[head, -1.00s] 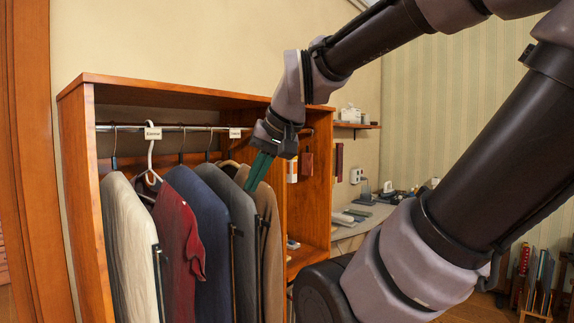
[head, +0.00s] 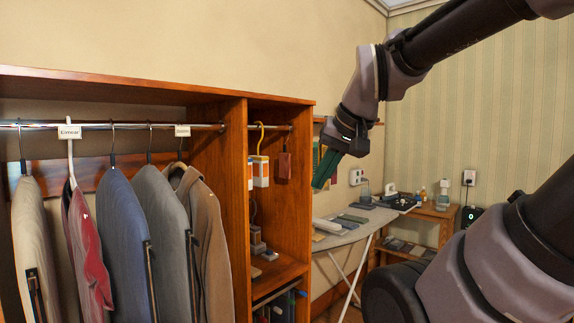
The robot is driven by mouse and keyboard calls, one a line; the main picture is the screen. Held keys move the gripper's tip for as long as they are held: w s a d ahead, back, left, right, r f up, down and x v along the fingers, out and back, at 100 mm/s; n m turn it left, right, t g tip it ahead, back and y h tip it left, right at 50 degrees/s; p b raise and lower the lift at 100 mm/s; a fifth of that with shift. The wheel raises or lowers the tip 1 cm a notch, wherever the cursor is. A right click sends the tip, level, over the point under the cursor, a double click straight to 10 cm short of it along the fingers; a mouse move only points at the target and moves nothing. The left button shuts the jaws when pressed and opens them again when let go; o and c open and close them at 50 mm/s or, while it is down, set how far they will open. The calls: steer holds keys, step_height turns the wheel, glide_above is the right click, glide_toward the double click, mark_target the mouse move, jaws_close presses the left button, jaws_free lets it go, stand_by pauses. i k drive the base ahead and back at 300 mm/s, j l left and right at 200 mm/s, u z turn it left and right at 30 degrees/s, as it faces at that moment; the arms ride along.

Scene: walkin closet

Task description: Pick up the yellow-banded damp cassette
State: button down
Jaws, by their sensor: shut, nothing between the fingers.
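Small white boxes with orange-toned parts hang in the narrow right compartment of the wooden wardrobe; the nearer white box (head: 260,172) hangs below a yellow hook (head: 260,135) on the rail. Another white box (head: 250,174) is partly hidden behind it. I cannot tell at this size which one carries a yellow band. A dark red block (head: 285,165) hangs just to their right.
The wardrobe (head: 236,200) has an upright divider and several hanging garments on the left, including a brown jacket (head: 208,235). Dark objects (head: 258,243) sit low in the right compartment, above a shelf (head: 280,272). An ironing board (head: 340,238) and a wooden side table (head: 435,212) stand beyond.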

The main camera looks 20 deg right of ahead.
mark_target(260, 164)
steer(key=i+l+z, duration=0.55)
steer(key=i+z, duration=0.15)
steer(key=i, duration=0.25)
